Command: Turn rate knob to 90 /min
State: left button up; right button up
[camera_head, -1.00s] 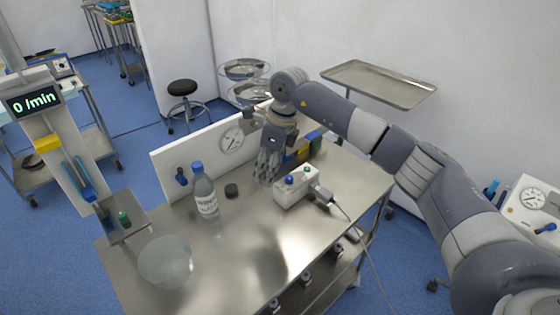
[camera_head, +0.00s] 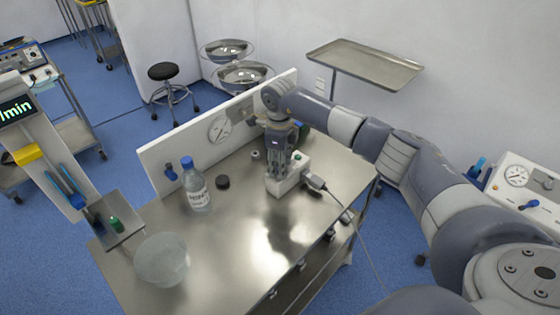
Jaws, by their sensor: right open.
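A white box (camera_head: 287,184) stands on the steel table (camera_head: 240,240), with a cable plugged into its right end. A green button (camera_head: 299,156) shows on its top. A blue knob seen on the box earlier is hidden behind my right gripper. My right gripper (camera_head: 280,170) is open and points down over the left part of the box; whether its fingers touch the knob, I cannot tell. The display (camera_head: 15,110) at the far left is cut by the frame edge and shows only "/min"; its number is out of view. My left gripper is not in view.
A bottle with a blue cap (camera_head: 195,187), a black cap (camera_head: 223,182) and a clear bowl (camera_head: 162,259) stand on the table. A white panel with a gauge (camera_head: 219,129) runs along the back. The table's front right part is clear.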

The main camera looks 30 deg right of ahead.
jog(key=shift+f, duration=0.15)
jog(key=shift+c, duration=0.6)
grip_shut()
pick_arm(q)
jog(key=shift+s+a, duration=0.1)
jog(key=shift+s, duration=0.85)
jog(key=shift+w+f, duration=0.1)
